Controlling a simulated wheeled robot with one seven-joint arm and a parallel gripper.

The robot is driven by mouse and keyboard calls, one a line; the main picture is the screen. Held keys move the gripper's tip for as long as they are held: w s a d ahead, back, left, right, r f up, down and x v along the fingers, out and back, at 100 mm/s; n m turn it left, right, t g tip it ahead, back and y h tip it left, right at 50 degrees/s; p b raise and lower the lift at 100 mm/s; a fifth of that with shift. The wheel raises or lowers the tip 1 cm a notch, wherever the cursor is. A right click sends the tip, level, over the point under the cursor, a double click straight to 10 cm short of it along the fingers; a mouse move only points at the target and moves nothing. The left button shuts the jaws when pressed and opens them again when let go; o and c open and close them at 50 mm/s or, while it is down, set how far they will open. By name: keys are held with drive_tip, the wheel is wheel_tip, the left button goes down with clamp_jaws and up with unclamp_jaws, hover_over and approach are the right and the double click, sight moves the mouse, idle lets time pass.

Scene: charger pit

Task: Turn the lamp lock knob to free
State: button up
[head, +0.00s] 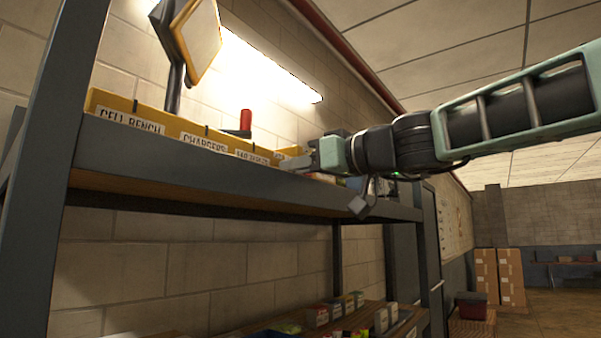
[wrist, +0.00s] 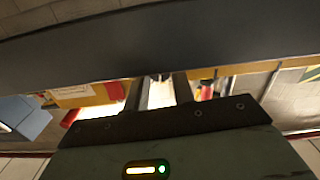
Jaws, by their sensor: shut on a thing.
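My gripper (head: 300,160) reaches in from the right, over the right end of a row of yellow bins on the grey shelf. In the wrist view its two fingers (wrist: 164,90) stand under the dark shelf edge, with a bright patch between them. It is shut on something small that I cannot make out. A lamp head (head: 190,38), yellow-edged, is tilted on a dark post at the upper left. A red cylinder (head: 246,119) stands upright on a dark base behind the bins, left of my gripper. I cannot pick out the lamp lock knob with certainty.
The yellow bins (head: 130,112) carry labels such as CELL BENCH and CHARGERS. The shelf's front edge (head: 200,160) runs close beneath my gripper. Several small boxes (head: 335,308) lie on a lower shelf. Cardboard boxes (head: 498,277) stand far right. The air below my arm is open.

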drive_tip(key=shift+m+b, duration=1)
drive_tip(key=shift+m, duration=0.6)
drive_tip(key=o, duration=1)
drive_tip(key=b+v, duration=0.8)
drive_tip(key=v, duration=0.9)
drive_tip(key=shift+d, duration=0.2)
drive_tip(key=shift+s, duration=0.1)
